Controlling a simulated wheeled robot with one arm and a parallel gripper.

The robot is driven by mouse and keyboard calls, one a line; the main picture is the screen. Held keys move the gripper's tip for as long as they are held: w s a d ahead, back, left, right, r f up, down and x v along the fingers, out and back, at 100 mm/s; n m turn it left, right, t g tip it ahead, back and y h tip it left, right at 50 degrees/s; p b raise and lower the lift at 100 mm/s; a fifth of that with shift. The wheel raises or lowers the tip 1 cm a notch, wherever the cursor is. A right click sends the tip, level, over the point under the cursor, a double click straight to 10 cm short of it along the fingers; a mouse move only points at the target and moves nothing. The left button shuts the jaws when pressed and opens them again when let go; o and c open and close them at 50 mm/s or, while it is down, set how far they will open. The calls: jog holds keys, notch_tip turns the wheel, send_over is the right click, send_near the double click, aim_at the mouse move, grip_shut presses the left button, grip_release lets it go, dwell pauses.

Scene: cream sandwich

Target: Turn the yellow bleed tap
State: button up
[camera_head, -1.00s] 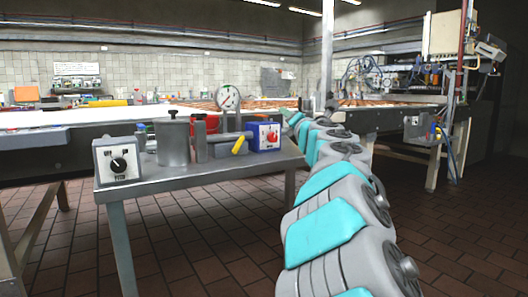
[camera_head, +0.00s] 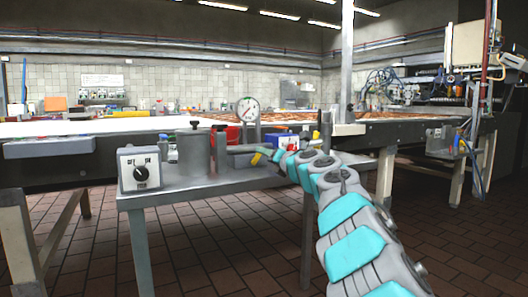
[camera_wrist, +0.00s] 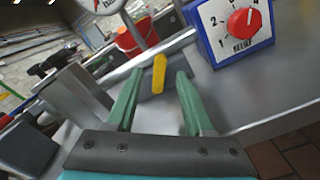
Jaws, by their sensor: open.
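The yellow bleed tap (camera_head: 257,158) is a small yellow lever on a grey fitting at the front of the metal table. In the wrist view the tap (camera_wrist: 159,73) stands between my two green fingertips, with a visible space on each side. My gripper (camera_wrist: 157,80) is open and holds nothing. In the head view my gripper (camera_head: 272,155) comes in from the right, close beside the tap, and my arm hides part of the blue box behind it.
A blue-edged relief box with a red knob (camera_wrist: 241,21) stands just right of the tap. A dial box (camera_head: 140,169) sits at the table's (camera_head: 190,191) left.

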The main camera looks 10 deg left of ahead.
aim_at(257, 155)
jog(key=shift+p+x, duration=0.65)
jog(key=shift+x, duration=0.55)
grip_shut()
